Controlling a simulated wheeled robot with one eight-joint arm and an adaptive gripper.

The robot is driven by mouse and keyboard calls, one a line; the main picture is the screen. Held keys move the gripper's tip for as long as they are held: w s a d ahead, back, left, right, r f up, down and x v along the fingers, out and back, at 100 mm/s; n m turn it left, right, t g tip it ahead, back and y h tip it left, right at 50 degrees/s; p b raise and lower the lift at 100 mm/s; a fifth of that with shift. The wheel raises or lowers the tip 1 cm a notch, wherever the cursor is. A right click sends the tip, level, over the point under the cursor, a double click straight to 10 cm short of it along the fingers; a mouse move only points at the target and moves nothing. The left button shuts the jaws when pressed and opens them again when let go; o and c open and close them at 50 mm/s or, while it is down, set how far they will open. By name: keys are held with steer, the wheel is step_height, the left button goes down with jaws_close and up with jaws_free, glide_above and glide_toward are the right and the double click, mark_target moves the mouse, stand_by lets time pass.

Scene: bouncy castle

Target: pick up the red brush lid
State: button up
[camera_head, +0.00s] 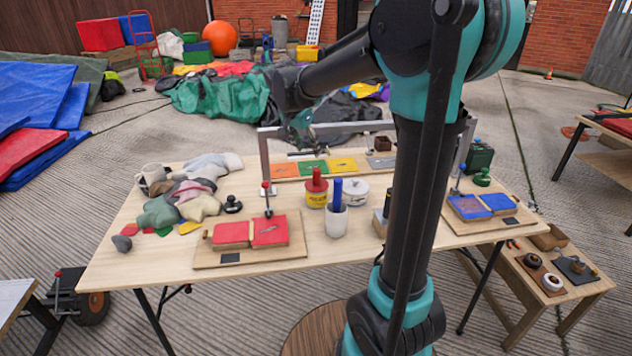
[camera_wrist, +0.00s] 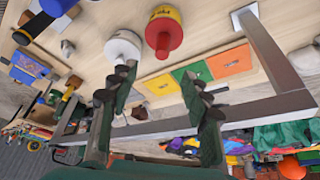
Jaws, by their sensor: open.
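The red brush lid (camera_head: 317,181) sits on a yellow pot (camera_head: 316,199) near the middle of the table. It also shows in the wrist view (camera_wrist: 163,41), where its knob points towards my gripper. My gripper (camera_wrist: 158,82) is open and empty, its two dark fingers spread apart. In the wrist view the lid appears just beyond the gap between the fingertips, not touching either. In the head view my arm covers part of the table, and I cannot clearly make out the fingers.
A white lidded pot (camera_head: 355,192) stands beside the yellow pot, and a white cup (camera_head: 336,220) with blue handles stands in front. A metal frame (camera_head: 264,160) arches behind, over coloured panels (camera_head: 313,167).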

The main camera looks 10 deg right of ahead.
mark_target(315, 171)
steer(key=x, duration=1)
steer(key=shift+f, duration=0.15)
steer(key=shift+a+x, duration=0.2)
steer(key=shift+x, duration=2.4)
steer(key=shift+w, duration=0.15)
steer(key=shift+c, duration=0.5)
jaws_close()
step_height(315, 171, up, 20)
